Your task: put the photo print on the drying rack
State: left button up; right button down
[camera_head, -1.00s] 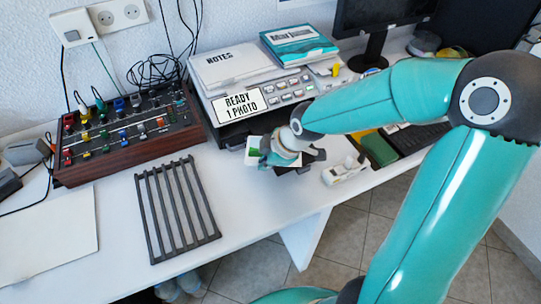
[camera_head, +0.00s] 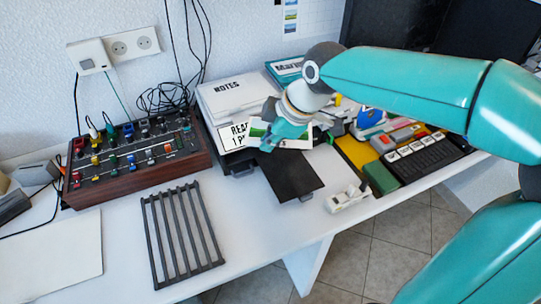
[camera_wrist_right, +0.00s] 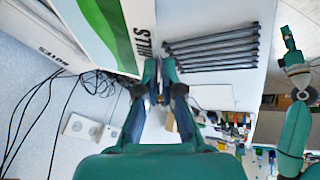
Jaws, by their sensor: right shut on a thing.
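The photo print (camera_head: 258,131) is a white-bordered card with a green picture. My right gripper (camera_head: 272,138) is shut on it and holds it raised in front of the printer and its sign. In the right wrist view the print (camera_wrist_right: 98,22) fills the upper left, with "HILLS" on its border, at the tips of my right gripper (camera_wrist_right: 160,72). The drying rack (camera_head: 190,275) is a dark barred grid, lying empty on the desk to the left of the print. It also shows in the right wrist view (camera_wrist_right: 212,48). My left gripper (camera_wrist_right: 291,45) shows small there; its jaws are unclear.
A dark printer tray (camera_head: 292,180) juts out below the print. A mixer box (camera_head: 135,165) with coloured knobs stands behind the rack. A white tape dispenser (camera_head: 347,199) and a green box (camera_head: 380,177) lie right of the tray. Bare desk (camera_head: 245,215) separates rack and tray.

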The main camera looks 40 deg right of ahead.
jog(key=r, duration=0.2)
jog(key=shift+w+a+r+p, duration=0.1)
jog(key=shift+a+r+p, duration=0.2)
jog(key=shift+a, duration=0.05)
jog(key=w+a+f+m+g+h+p, duration=0.1)
jog(key=w+a+f+m+h+p, duration=0.4)
jog(key=w+a+f+m, duration=0.3)
notch_tip(320, 180, down, 4)
jog(key=m, duration=0.3)
jog(key=shift+w+a+r, duration=0.15)
jog(key=shift+a+r, duration=0.05)
jog(key=shift+a, duration=0.1)
